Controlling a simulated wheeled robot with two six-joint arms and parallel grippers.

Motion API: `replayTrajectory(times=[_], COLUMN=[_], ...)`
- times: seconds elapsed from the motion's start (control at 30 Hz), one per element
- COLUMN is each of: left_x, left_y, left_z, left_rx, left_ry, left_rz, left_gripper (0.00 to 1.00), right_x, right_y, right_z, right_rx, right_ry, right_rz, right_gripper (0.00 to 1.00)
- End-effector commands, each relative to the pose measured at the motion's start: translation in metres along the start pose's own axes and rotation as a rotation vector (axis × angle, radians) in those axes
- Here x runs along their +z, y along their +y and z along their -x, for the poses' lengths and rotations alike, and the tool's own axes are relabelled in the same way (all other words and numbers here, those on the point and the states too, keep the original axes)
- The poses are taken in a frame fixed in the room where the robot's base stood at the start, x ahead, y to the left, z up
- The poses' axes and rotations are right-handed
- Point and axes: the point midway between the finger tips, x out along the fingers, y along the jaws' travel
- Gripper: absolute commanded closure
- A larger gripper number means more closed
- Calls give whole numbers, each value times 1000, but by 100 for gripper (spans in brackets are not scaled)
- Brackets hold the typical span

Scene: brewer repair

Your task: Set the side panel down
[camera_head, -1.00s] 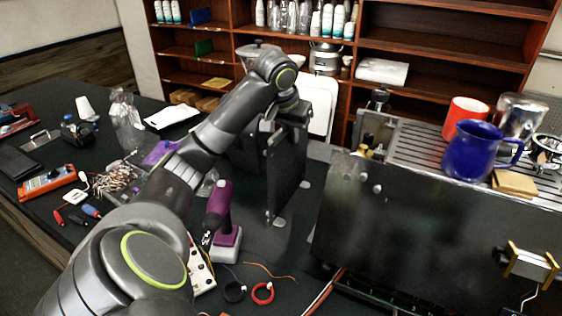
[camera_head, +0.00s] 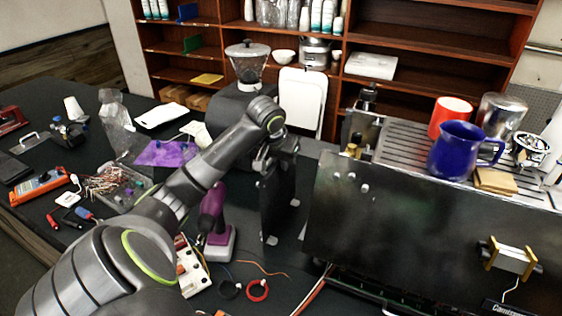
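The side panel (camera_head: 283,195) is a dark upright plate left of the coffee machine (camera_head: 400,235). Small pale tabs show along its lower edge, which is at or just above the black table; I cannot tell whether it touches. My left gripper (camera_head: 265,158) is at the panel's upper left edge and seems shut on it, though the fingers are partly hidden by my wrist. My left arm crosses the picture from the lower left. My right gripper is not in view.
A purple drill (camera_head: 213,210) stands close left of the panel. Wires and a red ring (camera_head: 258,290) lie in front. A grinder (camera_head: 248,65) stands behind. A blue pitcher (camera_head: 458,150) and red cup (camera_head: 450,115) stand on the machine. Narrow free table separates panel and machine.

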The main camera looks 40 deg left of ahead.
Motion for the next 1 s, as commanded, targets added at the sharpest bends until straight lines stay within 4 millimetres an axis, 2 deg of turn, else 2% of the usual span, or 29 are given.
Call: replayTrajectory(times=[0.07, 0.27, 0.63, 0.77, 1.0], left_x=[-1, 1, -1, -2, -2], left_y=[0, 0, 0, 0, 0], left_z=[0, -1, 4, 23, 76], left_rx=[0, 0, -1, -1, -2], left_ry=[3, 0, 3, 7, 8], left_rz=[-1, 0, -1, -3, -2], left_gripper=[100, 75, 75, 75, 75], right_x=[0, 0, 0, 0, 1], right_y=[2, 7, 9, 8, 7], right_z=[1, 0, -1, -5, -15], right_rx=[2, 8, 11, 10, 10], right_ry=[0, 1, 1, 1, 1], right_rz=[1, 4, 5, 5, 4], right_gripper=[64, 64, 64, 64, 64])
